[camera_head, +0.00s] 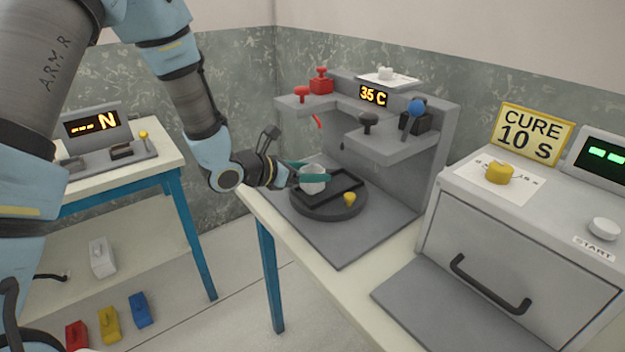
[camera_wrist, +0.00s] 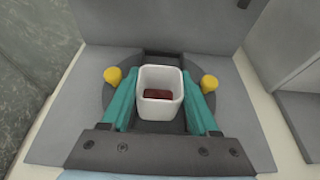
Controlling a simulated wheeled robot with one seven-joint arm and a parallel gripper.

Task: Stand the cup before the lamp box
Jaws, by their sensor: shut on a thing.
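The white cup (camera_head: 313,180) is upright between the two teal fingers of my gripper (camera_head: 312,176). In the wrist view the cup (camera_wrist: 160,92) is square with rounded corners, and something dark red lies at its bottom. The gripper's fingers (camera_wrist: 160,104) close on its left and right sides. The cup is over the dark round turntable (camera_head: 328,212) of the grey machine; I cannot tell whether it touches it. The lamp box (camera_head: 536,278) may be the grey cabinet with a handle and a "CURE 10 S" sign at the right.
Yellow knobs (camera_head: 349,198) stand on the turntable. The machine's shelves (camera_head: 385,143) carry red, black and blue-topped levers above it. A grey plate (camera_head: 425,303) lies clear before the cabinet. A side table (camera_head: 120,165) with a display stands at the left.

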